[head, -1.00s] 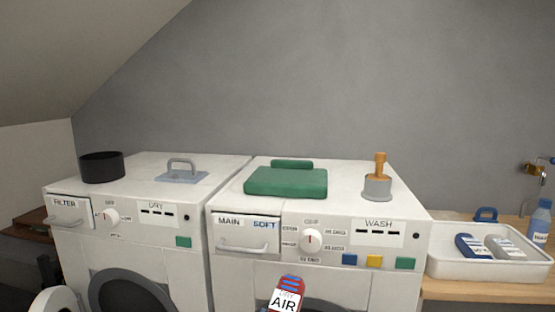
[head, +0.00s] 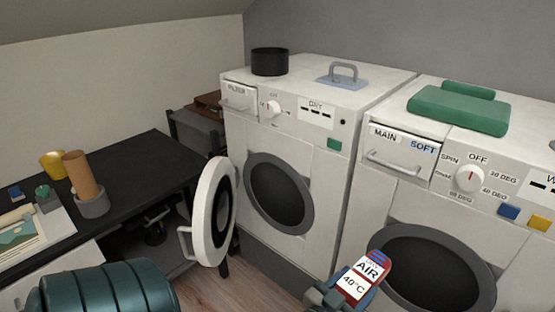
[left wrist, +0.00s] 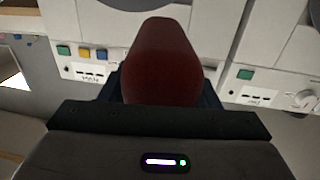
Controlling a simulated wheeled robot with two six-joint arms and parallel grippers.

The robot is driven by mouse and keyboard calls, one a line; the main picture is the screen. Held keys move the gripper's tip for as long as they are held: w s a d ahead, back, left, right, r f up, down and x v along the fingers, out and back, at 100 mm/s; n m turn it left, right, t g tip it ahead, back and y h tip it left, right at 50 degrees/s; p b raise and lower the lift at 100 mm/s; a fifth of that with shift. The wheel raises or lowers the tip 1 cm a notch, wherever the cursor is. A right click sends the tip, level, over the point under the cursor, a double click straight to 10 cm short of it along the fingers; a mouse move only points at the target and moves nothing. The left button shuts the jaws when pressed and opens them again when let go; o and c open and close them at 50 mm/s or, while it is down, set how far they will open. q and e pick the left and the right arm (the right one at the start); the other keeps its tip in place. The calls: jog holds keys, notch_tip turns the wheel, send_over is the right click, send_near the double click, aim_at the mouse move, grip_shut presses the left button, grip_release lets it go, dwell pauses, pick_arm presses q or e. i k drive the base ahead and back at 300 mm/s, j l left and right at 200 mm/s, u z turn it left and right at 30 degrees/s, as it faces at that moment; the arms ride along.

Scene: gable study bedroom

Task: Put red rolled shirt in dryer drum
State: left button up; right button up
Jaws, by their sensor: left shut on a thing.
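The red rolled shirt (head: 378,262), with a white tag reading AIR 40°C, is held at the bottom of the head view. My left gripper (head: 345,292) is shut on it. In the left wrist view the roll (left wrist: 160,62) is dark red and stands out between the jaws. The dryer (head: 290,140) is left of the washer in the head view. Its drum opening (head: 278,194) is uncovered and dark inside. Its round white door (head: 206,205) is swung open to the left. The held shirt is in front of the machines, right of the drum opening. My right gripper is out of view.
The washer (head: 400,200) stands right of the dryer, with a green folded cloth (head: 458,110) on top. A black pot (head: 269,61) and a grey-handled plate (head: 342,77) sit on the dryer. A dark desk (head: 130,175) is at left. Wood floor (head: 240,288) shows below the dryer.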

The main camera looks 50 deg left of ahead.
aim_at(294, 209)
jog(key=i+j+u, duration=0.3)
jog(key=j+u, duration=0.15)
jog(key=i+j+u, duration=0.45)
jog(key=k+l, duration=0.05)
jog(key=k, duration=0.05)
